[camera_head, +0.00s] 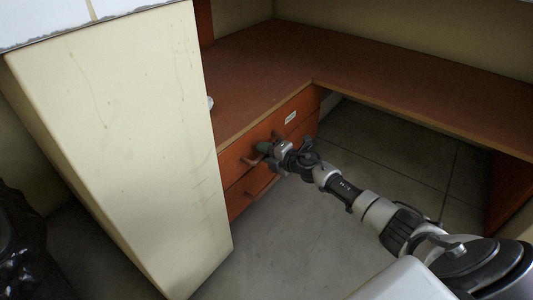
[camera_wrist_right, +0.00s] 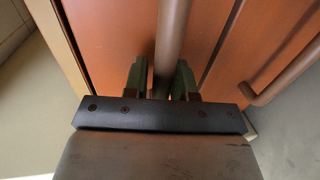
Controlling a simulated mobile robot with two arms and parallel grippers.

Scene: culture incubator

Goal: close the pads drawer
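The orange-brown drawer fronts (camera_head: 238,157) sit under the counter, right of the cream cabinet. I cannot read which is the pads drawer or tell how far it stands out. My right gripper (camera_head: 264,148) is at the bar handle of the upper drawer. In the right wrist view its two dark green fingers (camera_wrist_right: 160,82) lie close on either side of that brown handle (camera_wrist_right: 172,35), seemingly shut on it. The drawer face (camera_wrist_right: 110,35) fills much of that view. My left gripper is not in view.
A lower drawer handle (camera_head: 265,187) sits just below. A small white label (camera_head: 290,118) marks a drawer front. The brown counter (camera_head: 260,65) runs above in an L. The tall cream cabinet (camera_head: 130,130) stands close at left. The grey floor (camera_head: 300,225) in front is clear.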

